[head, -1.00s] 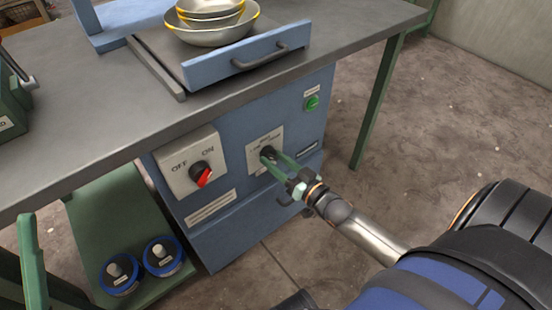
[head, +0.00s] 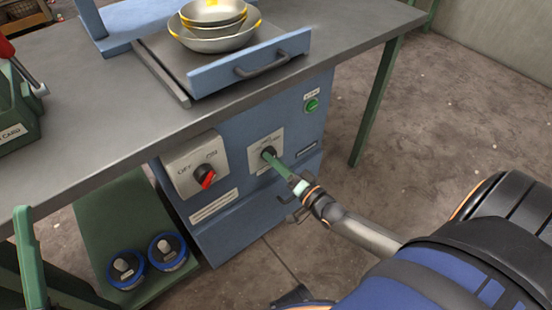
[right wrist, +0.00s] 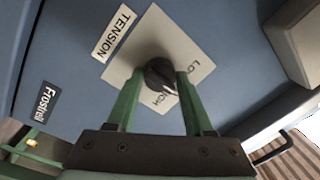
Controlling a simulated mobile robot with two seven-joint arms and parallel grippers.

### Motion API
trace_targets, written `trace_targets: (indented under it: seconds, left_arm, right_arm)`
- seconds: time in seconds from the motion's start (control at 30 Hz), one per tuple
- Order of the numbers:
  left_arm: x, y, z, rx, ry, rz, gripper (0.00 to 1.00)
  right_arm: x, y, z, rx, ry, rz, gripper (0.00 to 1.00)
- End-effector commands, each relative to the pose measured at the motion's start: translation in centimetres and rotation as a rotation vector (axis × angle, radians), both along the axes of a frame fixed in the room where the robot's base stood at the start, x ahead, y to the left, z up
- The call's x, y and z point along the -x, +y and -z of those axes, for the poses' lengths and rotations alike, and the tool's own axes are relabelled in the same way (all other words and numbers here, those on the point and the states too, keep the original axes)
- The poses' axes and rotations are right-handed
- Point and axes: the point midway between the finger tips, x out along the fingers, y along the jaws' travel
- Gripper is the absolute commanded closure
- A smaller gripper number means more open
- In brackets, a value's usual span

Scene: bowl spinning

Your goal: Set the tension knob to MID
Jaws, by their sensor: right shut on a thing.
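In the right wrist view, a light pointer mark on the knob points to the lower right. Some plate lettering shows there, partly covered by a finger, and I cannot tell which setting the mark meets. My left gripper is not in view.
An OFF/ON switch box (head: 196,164) with a red-marked handle stands left of the knob. A green button (head: 312,105) is at the upper right. Two blue-rimmed discs (head: 168,251) lie on the lower green shelf (head: 112,215).

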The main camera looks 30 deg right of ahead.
Motion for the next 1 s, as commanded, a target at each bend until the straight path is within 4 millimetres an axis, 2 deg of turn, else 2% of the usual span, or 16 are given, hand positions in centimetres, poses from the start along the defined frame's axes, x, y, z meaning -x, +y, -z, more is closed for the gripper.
trace_targets:
  seconds: [0.57,0.6,0.83,1.0]
  left_arm:
    - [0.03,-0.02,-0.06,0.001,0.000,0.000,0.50]
    - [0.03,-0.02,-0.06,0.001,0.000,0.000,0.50]
    - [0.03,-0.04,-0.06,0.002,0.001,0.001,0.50]
    - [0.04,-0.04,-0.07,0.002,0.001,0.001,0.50]
  right_arm:
    - [0.08,0.07,0.11,-0.033,0.004,-0.002,1.00]
    - [0.07,0.07,0.11,-0.033,0.004,-0.002,0.44]
    - [0.04,0.05,0.05,-0.033,0.004,-0.001,0.18]
    - [0.01,0.03,0.02,-0.032,0.003,0.000,0.18]
